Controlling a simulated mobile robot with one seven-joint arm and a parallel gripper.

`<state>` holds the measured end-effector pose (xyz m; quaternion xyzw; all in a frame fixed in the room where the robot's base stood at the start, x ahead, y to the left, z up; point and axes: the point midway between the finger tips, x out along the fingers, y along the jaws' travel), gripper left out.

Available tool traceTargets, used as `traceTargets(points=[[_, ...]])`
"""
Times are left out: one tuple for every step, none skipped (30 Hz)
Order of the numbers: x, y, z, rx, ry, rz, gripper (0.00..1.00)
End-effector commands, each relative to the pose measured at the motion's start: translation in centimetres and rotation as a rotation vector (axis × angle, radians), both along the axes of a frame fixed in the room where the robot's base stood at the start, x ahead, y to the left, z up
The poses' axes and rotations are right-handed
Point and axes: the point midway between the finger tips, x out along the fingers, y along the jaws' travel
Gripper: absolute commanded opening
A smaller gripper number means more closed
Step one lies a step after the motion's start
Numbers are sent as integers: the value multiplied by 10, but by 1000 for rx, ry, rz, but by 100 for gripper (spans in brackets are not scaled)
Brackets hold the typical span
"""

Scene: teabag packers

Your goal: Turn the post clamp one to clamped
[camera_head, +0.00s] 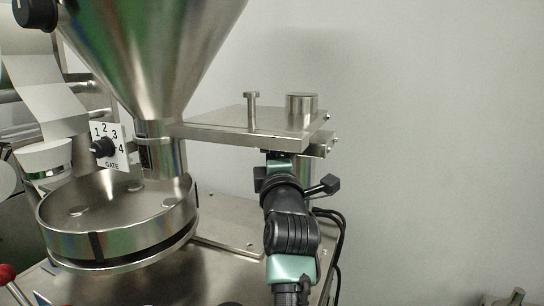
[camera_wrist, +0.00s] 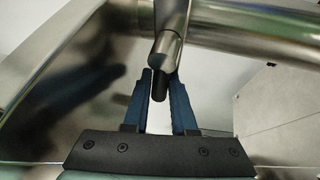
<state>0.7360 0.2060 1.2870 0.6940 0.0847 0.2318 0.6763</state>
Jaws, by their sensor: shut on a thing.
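In the wrist view, the clamp's lever (camera_wrist: 169,45) is a short metal rod with a dark tip, hanging down from a metal cylinder. My gripper (camera_wrist: 161,86) has its two blue fingers on either side of the dark tip and is shut on it. In the head view, the post clamp (camera_head: 319,149) is a metal block under the right end of a flat metal plate. My arm rises in front of the post, and my fingers are hidden or too small to make out there. The lever's set position cannot be read.
The metal plate (camera_head: 228,127) is close above my wrist and carries a small peg (camera_head: 252,112) and a short cylinder (camera_head: 301,107). A large hopper (camera_head: 150,45) and a round pan (camera_head: 120,240) stand to the left. Free room lies to the right, before a plain wall.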

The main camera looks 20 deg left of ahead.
Motion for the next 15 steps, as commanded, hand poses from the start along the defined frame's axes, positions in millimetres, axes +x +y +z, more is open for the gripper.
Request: traceTargets(points=[[0, 0, 0, 0, 1, 0, 0], [0, 0, 0, 0, 1, 0, 0], [0, 0, 0, 0, 1, 0, 0], [0, 0, 0, 0, 1, 0, 27], [0, 0, 0, 0, 1, 0, 32], [0, 0, 0, 0, 1, 0, 39], [0, 0, 0, 0, 2, 0, 45], [0, 0, 0, 0, 1, 0, 50], [0, 0, 0, 0, 1, 0, 55], [0, 0, 0, -1, 2, 0, 55], [0, 0, 0, 0, 1, 0, 55], [0, 0, 0, 0, 1, 0, 55], [0, 0, 0, -2, 0, 1, 55], [0, 0, 0, -2, 0, 1, 55], [0, 0, 0, -2, 0, 1, 55]])
